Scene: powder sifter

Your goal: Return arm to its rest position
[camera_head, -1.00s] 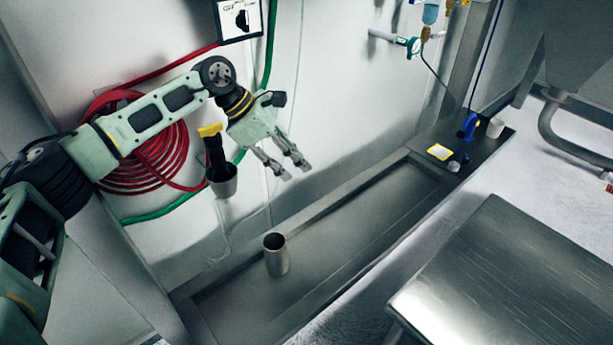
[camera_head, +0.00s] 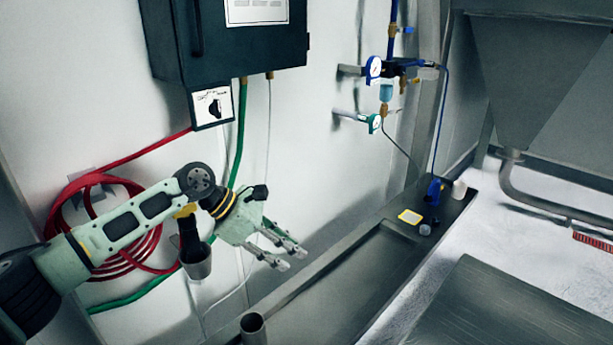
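My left arm comes in from the left, raised in front of the white wall. Its pale green gripper (camera_head: 291,259) points down and to the right. Its two grey fingers are apart with nothing between them. It hangs in free air above and to the left of the metal trough (camera_head: 345,290), touching nothing that I can see. My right arm and gripper are not in view.
A grey cup (camera_head: 196,262) with a yellow-topped dark tool hangs behind my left forearm, near a red hose coil (camera_head: 70,212). A dark cabinet (camera_head: 235,45) is above; a metal table (camera_head: 480,305) lies right.

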